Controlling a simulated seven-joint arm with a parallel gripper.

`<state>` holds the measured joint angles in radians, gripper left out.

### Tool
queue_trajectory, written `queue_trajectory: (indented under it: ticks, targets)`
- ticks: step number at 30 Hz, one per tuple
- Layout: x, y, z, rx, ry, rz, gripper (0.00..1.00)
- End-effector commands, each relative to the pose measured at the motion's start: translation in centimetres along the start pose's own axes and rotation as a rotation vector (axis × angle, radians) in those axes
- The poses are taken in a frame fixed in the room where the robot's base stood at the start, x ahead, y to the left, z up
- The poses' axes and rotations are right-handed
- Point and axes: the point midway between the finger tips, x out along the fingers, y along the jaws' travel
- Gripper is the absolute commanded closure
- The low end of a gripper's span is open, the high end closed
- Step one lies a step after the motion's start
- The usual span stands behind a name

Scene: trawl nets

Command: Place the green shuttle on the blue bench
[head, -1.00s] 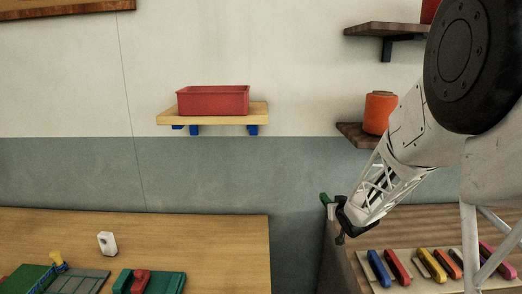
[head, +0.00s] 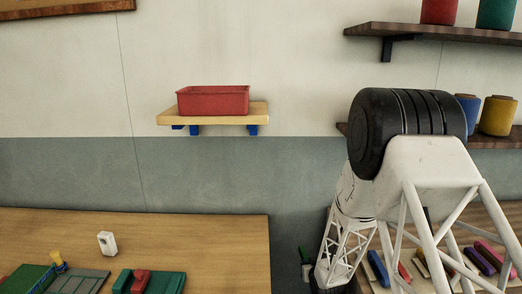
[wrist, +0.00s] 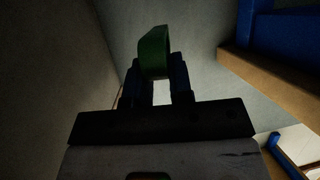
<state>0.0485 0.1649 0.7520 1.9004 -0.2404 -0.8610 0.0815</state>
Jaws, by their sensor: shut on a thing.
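The green shuttle (wrist: 153,52) is gripped between the two dark fingers of my gripper (wrist: 160,82) and sticks out past the fingertips. In the head view a bit of the shuttle (head: 303,251) shows at my gripper (head: 306,270), low in the gap between the two wooden-topped benches. No blue bench top shows in the head view. In the wrist view a blue structure (wrist: 285,38) with a tan wooden edge (wrist: 240,68) is at the upper right, apart from the shuttle. I cannot tell which bench it belongs to.
The left bench (head: 200,240) holds a white block (head: 107,243), a green case (head: 165,283) and a red piece (head: 140,281); its middle is clear. Several coloured shuttles lie on the right bench, partly behind my arm. A red bin (head: 213,101) stands on a wall shelf (head: 212,117).

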Motion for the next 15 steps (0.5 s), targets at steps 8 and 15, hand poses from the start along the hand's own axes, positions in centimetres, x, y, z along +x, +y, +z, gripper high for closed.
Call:
queue_trajectory:
  ticks: [8, 15]
  targets:
    - [3.4, 0.0, 5.5, 0.018, -0.003, 0.041, 1.0]
    - [5.8, -0.1, 10.3, 0.032, -0.003, 0.076, 1.0]
